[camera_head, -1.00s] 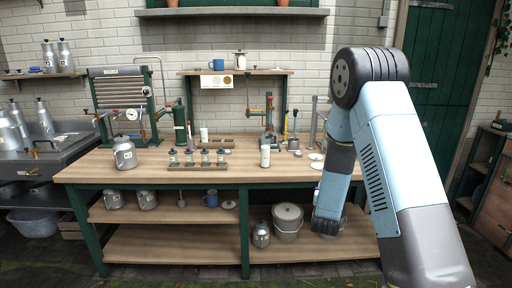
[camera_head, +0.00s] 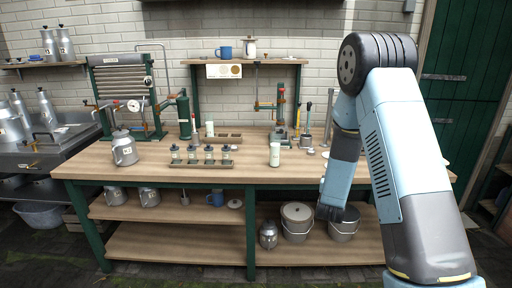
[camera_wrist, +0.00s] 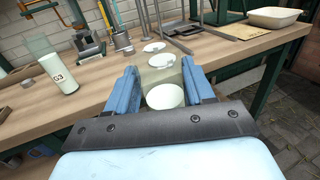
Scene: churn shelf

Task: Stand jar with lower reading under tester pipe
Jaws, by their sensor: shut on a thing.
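My gripper (camera_wrist: 163,88) shows in the wrist view as two blue fingers, shut on a pale see-through jar (camera_wrist: 155,73) with a white round face towards me. No reading shows on this jar. In the head view my arm hides the fingers and the held jar. A pale jar marked 03 (camera_wrist: 62,75) stands upright on the bench, left of my gripper; it also shows in the head view (camera_head: 275,154). Behind it is a stand with a grey base and a red part (camera_head: 280,108), seemingly the tester; its pipe outlet is too small to make out.
The wooden bench (camera_head: 330,172) has a rack (camera_head: 200,163) of several small dark-lidded jars, a metal can (camera_head: 124,148) and another pale jar (camera_head: 210,128). White discs (camera_wrist: 155,47) lie ahead of my gripper. Buckets (camera_head: 297,222) stand below. The bench front is mostly clear.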

